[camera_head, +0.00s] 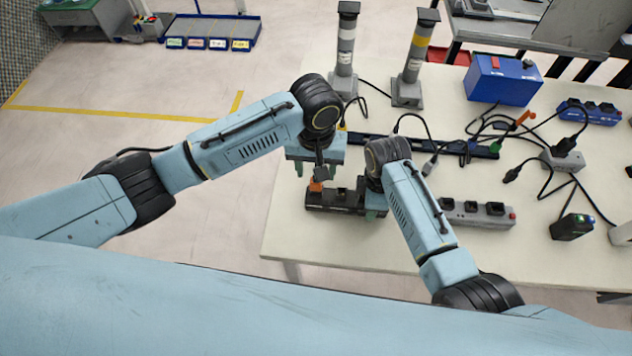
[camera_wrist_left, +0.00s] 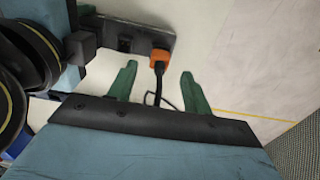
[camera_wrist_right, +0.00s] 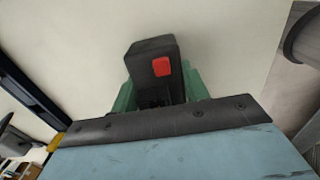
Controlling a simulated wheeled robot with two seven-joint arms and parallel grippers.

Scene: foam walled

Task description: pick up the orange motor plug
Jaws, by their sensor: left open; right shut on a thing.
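The orange motor plug (camera_head: 316,185) sits in the left end of a black power strip (camera_head: 345,207) near the table's front edge. In the left wrist view the plug (camera_wrist_left: 160,56) stands at one end of the strip (camera_wrist_left: 112,31), its dark cable trailing toward my gripper. My left gripper (camera_head: 318,171) is open above the plug; its green fingers (camera_wrist_left: 158,72) lie on either side of the plug and cable, apart from them. My right gripper (camera_head: 374,208) is shut on the strip's other end, where a red switch (camera_wrist_right: 161,67) shows. Its fingertips are partly hidden behind the strip.
A grey power strip (camera_head: 478,213) lies right of my right arm. Behind stand two grey posts (camera_head: 345,55), a blue box (camera_head: 503,80) and tangled black cables. Bare tabletop (camera_head: 290,225) is at the front left.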

